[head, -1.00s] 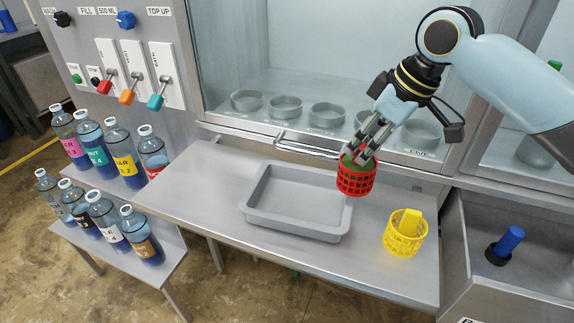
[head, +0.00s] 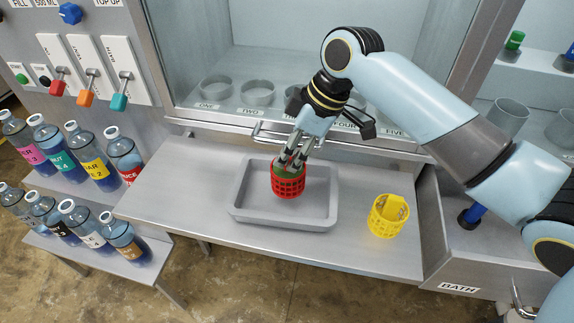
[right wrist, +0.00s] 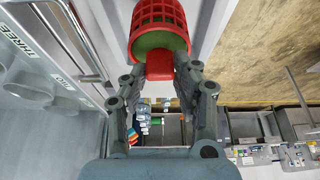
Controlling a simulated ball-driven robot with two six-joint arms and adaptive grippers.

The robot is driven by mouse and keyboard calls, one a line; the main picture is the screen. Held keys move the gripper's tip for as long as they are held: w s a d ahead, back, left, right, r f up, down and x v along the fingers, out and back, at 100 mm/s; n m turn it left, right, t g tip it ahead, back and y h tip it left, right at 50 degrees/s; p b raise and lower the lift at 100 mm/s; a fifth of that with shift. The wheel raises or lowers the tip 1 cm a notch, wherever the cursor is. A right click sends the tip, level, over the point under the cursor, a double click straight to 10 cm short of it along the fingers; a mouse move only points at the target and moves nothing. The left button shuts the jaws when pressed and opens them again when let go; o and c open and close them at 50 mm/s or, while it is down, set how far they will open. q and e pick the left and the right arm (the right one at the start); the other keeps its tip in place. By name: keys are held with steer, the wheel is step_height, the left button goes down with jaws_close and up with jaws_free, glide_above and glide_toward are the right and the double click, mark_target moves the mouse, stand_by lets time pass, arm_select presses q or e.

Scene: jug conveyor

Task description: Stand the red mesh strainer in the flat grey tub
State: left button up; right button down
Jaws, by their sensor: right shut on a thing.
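The red mesh strainer (head: 288,184) is upright over the middle of the flat grey tub (head: 252,212) in the head view. I cannot tell whether its base touches the tub floor. My right gripper (head: 291,163) comes down from above and is shut on the strainer's upper part. The right wrist view shows the strainer (right wrist: 158,22) with a red tab (right wrist: 159,66) between the fingers and green inside. My left gripper is not in view.
A yellow mesh strainer (head: 389,216) stands on the bench (head: 180,190) right of the tub. Labelled bottles (head: 124,155) stand at the left. A glass-fronted cabinet with a handle (head: 270,135) rises behind the tub. A basin labelled BATH (head: 458,287) is at the right.

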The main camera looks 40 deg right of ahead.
steer(key=shift+w+a+f, duration=0.15)
steer(key=shift+w+a, duration=0.05)
steer(key=shift+a, duration=0.1)
steer(key=shift+f, duration=0.4)
step_height(320, 180, down, 3)
steer(key=shift+r, duration=0.2)
steer(key=shift+f, duration=0.35)
steer(key=shift+f, duration=0.1)
steer(key=c, duration=1)
jaws_free()
steer(key=v, duration=1.2)
